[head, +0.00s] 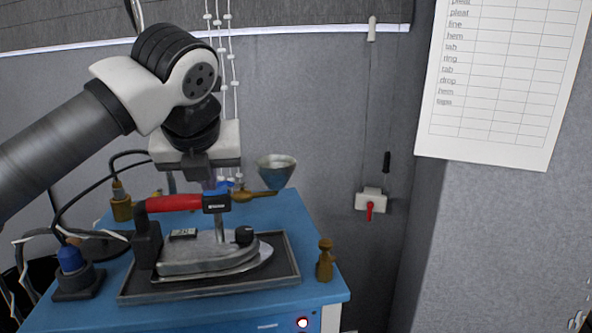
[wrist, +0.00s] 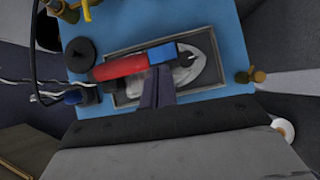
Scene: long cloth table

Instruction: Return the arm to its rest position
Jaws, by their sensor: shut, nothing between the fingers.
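My arm reaches in from the left, and my gripper (head: 209,184) points down just above or behind the front end of the iron's handle. In the wrist view my gripper's fingers (wrist: 160,70) are together with nothing between them. I cannot tell whether they touch the handle. The iron (head: 215,255) has a red handle with a blue and dark front end and a grey metal soleplate. It sits in a dark-rimmed tray (head: 180,296) on a blue-topped cart. The wrist view also shows the iron (wrist: 120,67) in its tray.
The blue cart top (head: 300,230) also holds a brass valve (head: 325,262), a blue-capped fitting (head: 71,262) and a funnel (head: 276,170) behind the iron. Black hoses and cables run at the left. A grey wall with a switch box (head: 369,201) and paper chart (head: 500,80) stands behind. Space right of the cart is free.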

